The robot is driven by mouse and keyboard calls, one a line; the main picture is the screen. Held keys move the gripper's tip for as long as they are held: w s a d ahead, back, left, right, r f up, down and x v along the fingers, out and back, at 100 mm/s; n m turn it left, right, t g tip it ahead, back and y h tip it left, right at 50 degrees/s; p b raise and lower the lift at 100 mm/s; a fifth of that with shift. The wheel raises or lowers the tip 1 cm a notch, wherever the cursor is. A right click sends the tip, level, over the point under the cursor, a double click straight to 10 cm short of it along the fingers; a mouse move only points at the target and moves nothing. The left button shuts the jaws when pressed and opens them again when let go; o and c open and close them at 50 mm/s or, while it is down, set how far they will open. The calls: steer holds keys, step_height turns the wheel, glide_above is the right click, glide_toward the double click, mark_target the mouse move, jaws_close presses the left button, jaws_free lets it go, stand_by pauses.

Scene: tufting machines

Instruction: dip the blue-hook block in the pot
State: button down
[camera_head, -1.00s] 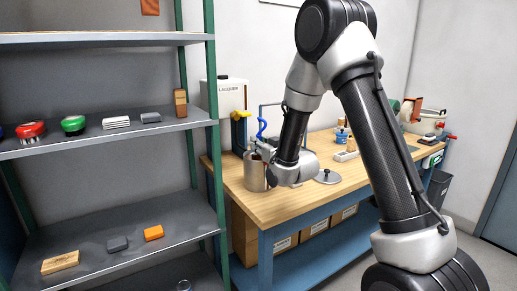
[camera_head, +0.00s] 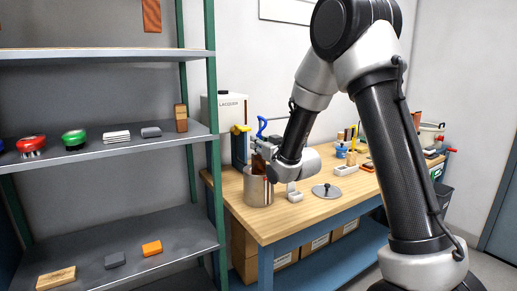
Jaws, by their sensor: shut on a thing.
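A metal pot (camera_head: 258,191) stands on the near left corner of the wooden bench. My gripper (camera_head: 263,149) is above it, shut on the block with the blue hook. The blue hook (camera_head: 262,127) sticks up above the jaws. A brown part of the block (camera_head: 259,164) shows between the jaws and the pot's rim. The pot's wall hides its lower end, so I cannot tell how deep it reaches. The jaws themselves are small and partly covered by the wrist.
A yellow hook (camera_head: 240,129) stands behind the pot, close to my gripper. A round grey lid (camera_head: 327,191) and a small white holder (camera_head: 294,192) lie right of the pot. A lacquer container (camera_head: 231,108) is behind. The shelf rack's green post (camera_head: 215,170) stands close on the left.

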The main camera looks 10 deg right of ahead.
mark_target(260, 133)
steer(key=shift+r, duration=1.85)
stand_by(0.7)
